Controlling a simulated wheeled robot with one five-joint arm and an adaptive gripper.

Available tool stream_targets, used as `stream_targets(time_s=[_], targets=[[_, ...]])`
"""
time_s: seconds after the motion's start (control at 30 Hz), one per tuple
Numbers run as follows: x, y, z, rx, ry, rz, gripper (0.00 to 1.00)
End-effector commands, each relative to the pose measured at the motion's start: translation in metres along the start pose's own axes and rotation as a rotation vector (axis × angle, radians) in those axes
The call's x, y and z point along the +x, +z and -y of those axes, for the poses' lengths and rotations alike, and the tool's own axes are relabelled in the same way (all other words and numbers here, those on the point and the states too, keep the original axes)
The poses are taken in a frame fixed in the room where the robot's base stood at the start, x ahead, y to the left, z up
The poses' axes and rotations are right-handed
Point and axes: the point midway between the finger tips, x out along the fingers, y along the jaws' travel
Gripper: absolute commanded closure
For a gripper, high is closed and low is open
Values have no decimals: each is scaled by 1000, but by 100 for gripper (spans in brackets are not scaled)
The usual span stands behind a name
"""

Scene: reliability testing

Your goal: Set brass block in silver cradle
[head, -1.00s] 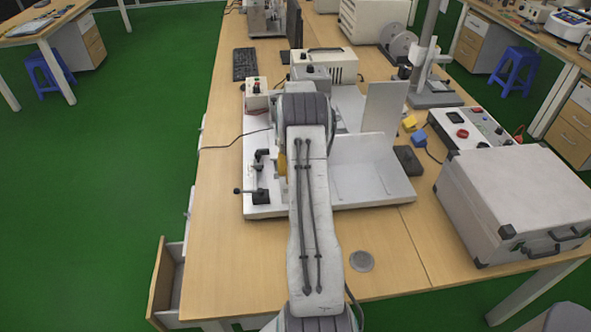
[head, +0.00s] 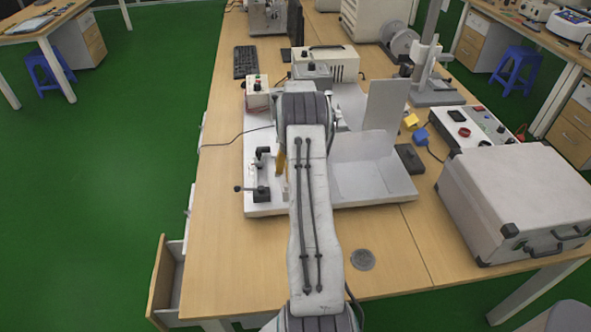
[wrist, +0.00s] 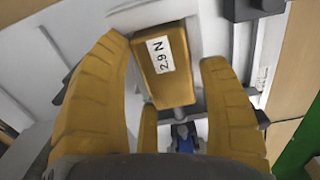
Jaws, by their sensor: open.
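The brass block (wrist: 178,85), with a white "2.9 N" label, shows in the wrist view. It lies ahead of my gripper (wrist: 164,52), between its spread yellow fingers, with gaps visible on both sides. My gripper is open. Silver-grey metal (wrist: 145,15) shows just behind the block's top end; I cannot tell whether this is the silver cradle or whether the block rests in it. In the head view my arm hides the block and most of the gripper; a small yellow part (head: 281,162) shows at its left edge, beside the white test fixture (head: 375,180).
A black-handled clamp (head: 262,180) stands on the fixture left of my arm. An upright plate (head: 385,105) rises at its right. A control box (head: 257,93) stands behind. A large case (head: 520,200) sits at right. The bench front is mostly clear around a grey disc (head: 362,260).

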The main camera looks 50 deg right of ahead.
Motion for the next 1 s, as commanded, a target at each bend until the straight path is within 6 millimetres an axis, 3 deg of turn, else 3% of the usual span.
stream_targets(time_s=[0.03, 0.47, 0.67, 1.0], targets=[[5, 7, -2, 4, -2, 23, 16], [0, 8, -3, 6, -2, 29, 16], [-23, 5, -3, 6, -1, 19, 16], [-86, 2, -2, 3, -1, 11, 16]])
